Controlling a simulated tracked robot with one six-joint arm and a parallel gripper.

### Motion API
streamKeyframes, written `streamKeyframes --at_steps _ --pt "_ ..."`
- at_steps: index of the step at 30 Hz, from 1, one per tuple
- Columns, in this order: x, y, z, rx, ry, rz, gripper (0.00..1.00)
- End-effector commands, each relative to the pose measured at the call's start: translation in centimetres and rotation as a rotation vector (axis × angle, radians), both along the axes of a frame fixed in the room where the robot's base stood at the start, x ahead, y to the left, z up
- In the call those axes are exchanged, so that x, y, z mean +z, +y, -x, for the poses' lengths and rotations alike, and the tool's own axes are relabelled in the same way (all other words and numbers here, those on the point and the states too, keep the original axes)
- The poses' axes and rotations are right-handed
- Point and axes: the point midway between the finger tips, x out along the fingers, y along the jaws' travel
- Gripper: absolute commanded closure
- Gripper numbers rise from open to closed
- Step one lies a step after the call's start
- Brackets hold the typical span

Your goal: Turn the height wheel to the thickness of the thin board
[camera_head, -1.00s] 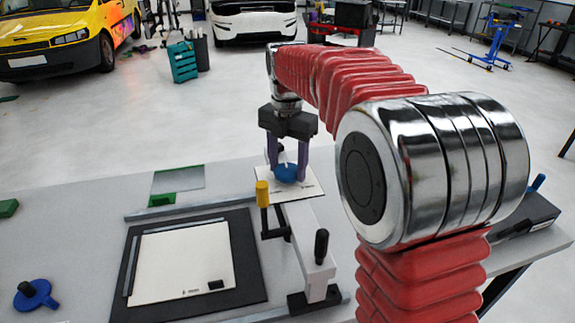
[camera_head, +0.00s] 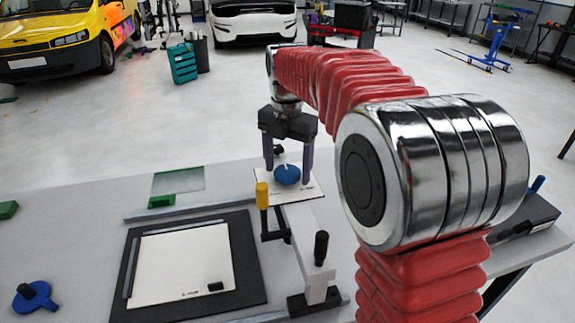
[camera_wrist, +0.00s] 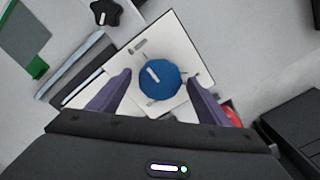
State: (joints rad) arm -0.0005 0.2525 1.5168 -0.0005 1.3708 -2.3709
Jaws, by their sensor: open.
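The blue height wheel (camera_head: 287,174) sits on a white printed plate (camera_head: 314,190) at the far end of the table fixture. It shows large in the wrist view (camera_wrist: 160,80), with a white pointer line aimed to the upper left and small marks on the plate (camera_wrist: 182,42) around it. My gripper (camera_head: 289,172) points down over the wheel. Its purple fingers stand open on either side, with a gap to the wheel on both sides in the wrist view (camera_wrist: 157,85). I cannot tell which board is the thin one.
A black-framed panel (camera_head: 250,262) holding a white sheet lies left of the fixture. A blue knob (camera_head: 36,294) lies at the left. A black star knob (camera_wrist: 104,12) is near the wheel.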

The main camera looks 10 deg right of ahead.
Motion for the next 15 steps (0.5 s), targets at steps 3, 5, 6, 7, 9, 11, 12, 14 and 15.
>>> streamKeyframes --at_steps 3,5,6,7,9,11,12,14,15 --pt "0.2 0.0 0.0 0.000 0.000 0.000 0.29" --pt "0.5 0.0 0.0 0.000 -0.001 -0.001 0.29" --pt "0.7 0.0 0.0 0.000 0.000 0.000 0.29" --pt "1.0 0.0 0.0 0.000 0.000 0.000 0.29" --pt "1.8 0.0 -0.1 0.000 -0.002 -0.001 0.29" --pt "2.7 0.0 0.0 0.000 -0.001 0.000 0.29" --pt "3.3 0.0 -0.1 0.000 -0.003 0.000 0.29" --pt "4.3 0.0 -0.1 0.000 -0.003 0.000 0.29" --pt "5.0 0.0 -0.1 0.000 -0.002 -0.001 0.29"
